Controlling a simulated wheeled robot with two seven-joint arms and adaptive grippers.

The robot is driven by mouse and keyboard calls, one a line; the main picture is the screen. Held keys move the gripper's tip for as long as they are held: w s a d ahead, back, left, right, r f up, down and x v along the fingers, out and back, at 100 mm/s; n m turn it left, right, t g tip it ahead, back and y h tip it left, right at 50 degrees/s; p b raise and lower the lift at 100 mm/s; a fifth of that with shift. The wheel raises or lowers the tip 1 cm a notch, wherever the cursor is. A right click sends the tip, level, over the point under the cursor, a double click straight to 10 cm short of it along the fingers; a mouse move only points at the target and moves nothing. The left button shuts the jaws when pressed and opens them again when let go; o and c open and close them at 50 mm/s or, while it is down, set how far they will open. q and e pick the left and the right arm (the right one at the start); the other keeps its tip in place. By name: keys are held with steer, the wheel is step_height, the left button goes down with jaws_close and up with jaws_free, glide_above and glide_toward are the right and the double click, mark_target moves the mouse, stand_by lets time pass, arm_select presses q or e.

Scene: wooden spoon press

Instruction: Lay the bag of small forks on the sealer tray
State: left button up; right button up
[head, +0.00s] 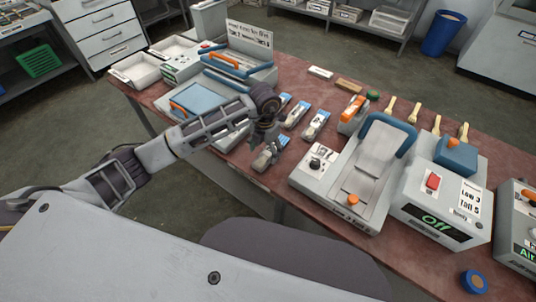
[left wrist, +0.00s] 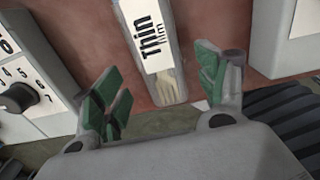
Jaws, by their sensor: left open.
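A clear bag with a white "Thin film" label (left wrist: 150,45) lies near the table's front edge, pale utensil ends showing at its near end. It also shows in the head view (head: 264,160), partly covered by my left gripper. I cannot read whether it holds small forks. My left gripper (head: 270,144) is open above the bag; its green-padded fingers (left wrist: 158,95) stand on either side, apart from it. Several similar bags (head: 316,124) lie just beyond. A device with a flat blue tray (head: 195,97) and orange handle stands left, partly behind my arm; I cannot tell whether it is the sealer.
A grey machine with a dial, blue handle and sloped tray (head: 372,160) stands to the right. A boxy unit showing "Off" (head: 437,205) is beside it. White trays (head: 135,69) stand at the far left. Wooden utensils (head: 413,113) lie at the back right.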

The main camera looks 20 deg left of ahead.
mark_target(265, 155)
arm_select(q)
steer(key=shift+s+f, duration=0.1)
steer(key=shift+f, duration=1.5)
